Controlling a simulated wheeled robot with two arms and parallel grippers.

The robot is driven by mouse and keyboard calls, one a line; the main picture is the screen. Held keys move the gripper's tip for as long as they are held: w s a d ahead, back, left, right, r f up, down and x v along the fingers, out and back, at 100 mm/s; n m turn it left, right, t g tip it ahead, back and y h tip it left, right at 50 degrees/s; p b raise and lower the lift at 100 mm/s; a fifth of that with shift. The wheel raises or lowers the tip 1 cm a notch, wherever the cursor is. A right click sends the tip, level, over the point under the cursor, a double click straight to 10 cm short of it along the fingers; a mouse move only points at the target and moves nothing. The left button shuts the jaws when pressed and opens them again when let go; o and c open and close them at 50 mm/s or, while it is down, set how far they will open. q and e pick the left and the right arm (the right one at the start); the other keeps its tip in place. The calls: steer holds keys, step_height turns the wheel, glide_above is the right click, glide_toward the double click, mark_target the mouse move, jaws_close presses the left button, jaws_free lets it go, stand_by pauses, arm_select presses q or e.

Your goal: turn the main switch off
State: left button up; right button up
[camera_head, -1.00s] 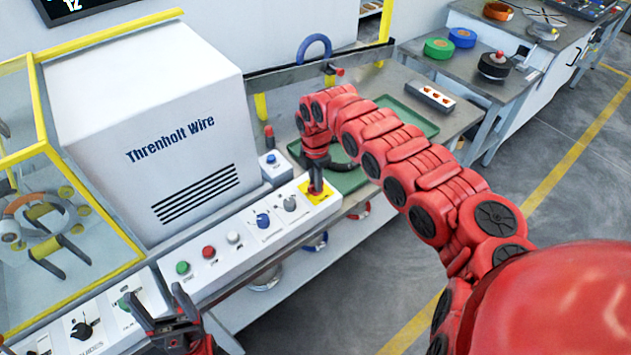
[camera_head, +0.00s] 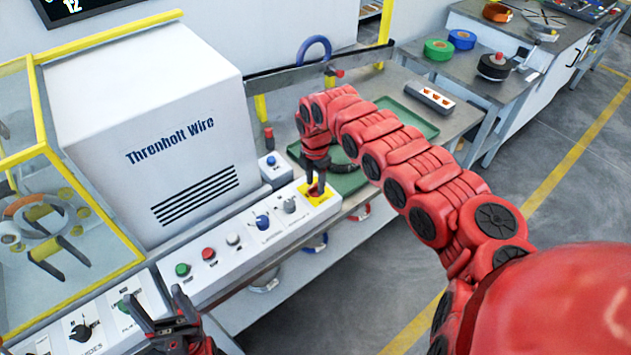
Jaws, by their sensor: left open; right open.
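The main switch is likely the control on the yellow plate (camera_head: 330,197) at the right end of the white control panel (camera_head: 215,270). My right gripper (camera_head: 316,190) points down over this plate, with its fingertips at the control. The fingers hide most of the control, so its position cannot be told. My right gripper is open. My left gripper (camera_head: 158,308) is open and empty, in front of the panel's left part at the bottom of the view.
The panel also carries a green button (camera_head: 183,269), a red button (camera_head: 208,253), a white button (camera_head: 233,239) and a blue knob (camera_head: 262,221). A white machine housing (camera_head: 150,130) stands behind. A green tray (camera_head: 405,115) lies on the bench at the right.

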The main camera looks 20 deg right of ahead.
mark_target(315, 184)
step_height(315, 184, up, 17)
steer(key=b, duration=0.3)
steer(key=shift+r, duration=0.15)
